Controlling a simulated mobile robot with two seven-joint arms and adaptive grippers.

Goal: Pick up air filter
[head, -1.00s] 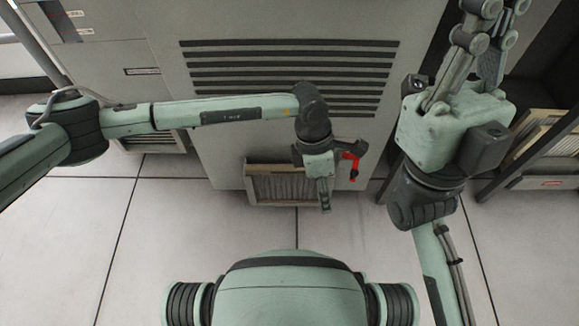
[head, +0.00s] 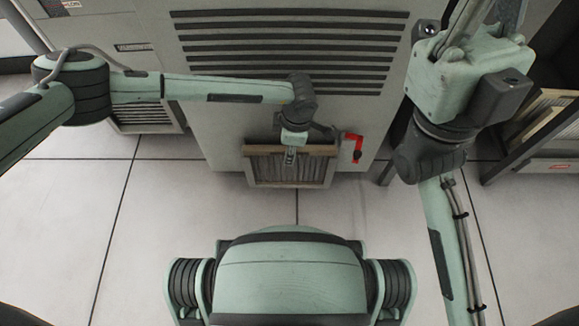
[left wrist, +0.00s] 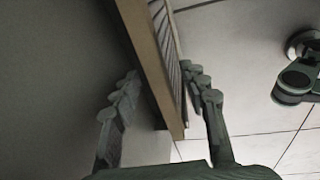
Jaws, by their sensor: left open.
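The air filter (head: 262,170), a pleated grey panel in a tan frame, sticks out at the foot of the grey cabinet in the head view. My left gripper (head: 290,157) is over the middle of its upper edge and covers a small part of it. In the left wrist view the filter's edge (left wrist: 157,75) runs between the two open fingers of my left gripper (left wrist: 163,95). I cannot tell whether either finger touches it. My right gripper (head: 487,14) is at the top right of the head view, its fingertips cut off by the picture's edge.
The cabinet (head: 225,120) has dark vent slots and a red handle (head: 354,146) just right of the filter. A dark rack (head: 530,135) with tan-edged panels stands at the right. The tiled floor (head: 200,215) before the cabinet is clear.

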